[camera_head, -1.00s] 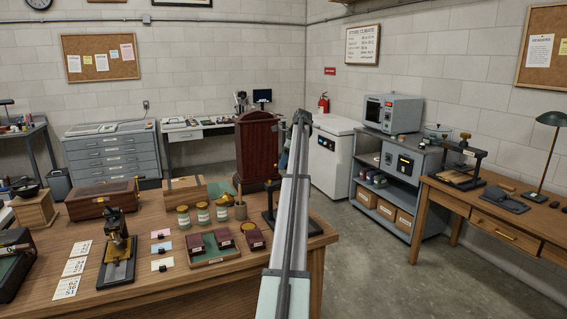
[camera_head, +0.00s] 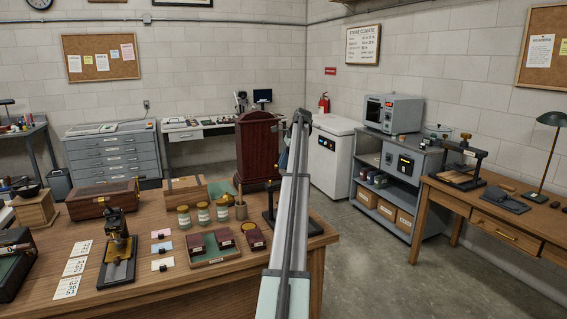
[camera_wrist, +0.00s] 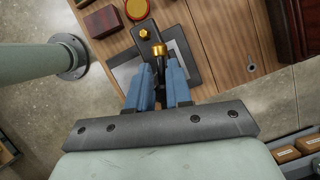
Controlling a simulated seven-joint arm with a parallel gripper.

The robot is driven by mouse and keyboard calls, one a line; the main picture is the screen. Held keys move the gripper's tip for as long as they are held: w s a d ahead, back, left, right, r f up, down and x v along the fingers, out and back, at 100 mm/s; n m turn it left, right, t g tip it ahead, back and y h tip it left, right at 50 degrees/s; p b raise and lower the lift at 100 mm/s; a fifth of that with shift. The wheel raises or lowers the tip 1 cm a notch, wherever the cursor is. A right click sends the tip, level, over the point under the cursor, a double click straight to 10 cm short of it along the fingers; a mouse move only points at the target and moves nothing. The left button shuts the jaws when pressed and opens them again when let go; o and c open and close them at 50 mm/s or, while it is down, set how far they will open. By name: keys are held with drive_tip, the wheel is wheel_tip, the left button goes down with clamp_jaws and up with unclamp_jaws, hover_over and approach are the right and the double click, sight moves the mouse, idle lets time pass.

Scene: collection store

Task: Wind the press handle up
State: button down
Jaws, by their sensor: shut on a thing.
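The press (camera_head: 312,229), with its black base, stands at the right end of the wooden desk in the head view. My arm hides most of it there. In the wrist view its dark plate (camera_wrist: 190,62) lies below my gripper (camera_wrist: 165,82). The black press handle with a brass part (camera_wrist: 158,48) runs between the blue fingers. My gripper is shut on this handle. A black upright with a brass nut (camera_wrist: 145,33) shows just beyond it. In the head view the grip is hidden behind my arm, so I cannot tell the handle's height there.
A green tray with dark red boxes (camera_head: 214,257) and several jars stand left of the press on the desk (camera_head: 210,285). A dark red cabinet (camera_head: 257,150) stands behind. Another press-like device (camera_head: 465,150) sits on the right bench. The floor between desk and bench is clear.

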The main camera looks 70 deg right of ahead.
drive_tip(key=shift+s+n+g+y, duration=0.25)
drive_tip(key=shift+n+g+y, duration=0.05)
drive_tip(key=shift+n, duration=0.5)
drive_tip(key=c, duration=1.4)
unclamp_jaws()
drive_tip(key=shift+o, duration=1.4)
drive_tip(key=shift+d+r, duration=0.15)
drive_tip(key=shift+r, duration=0.15)
drive_tip(key=s+d, duration=0.7)
drive_tip(key=s, duration=0.2)
drive_tip(key=shift+s+d+r, duration=0.15)
drive_tip(key=shift+s+d, duration=0.1)
drive_tip(key=shift+s, duration=0.1)
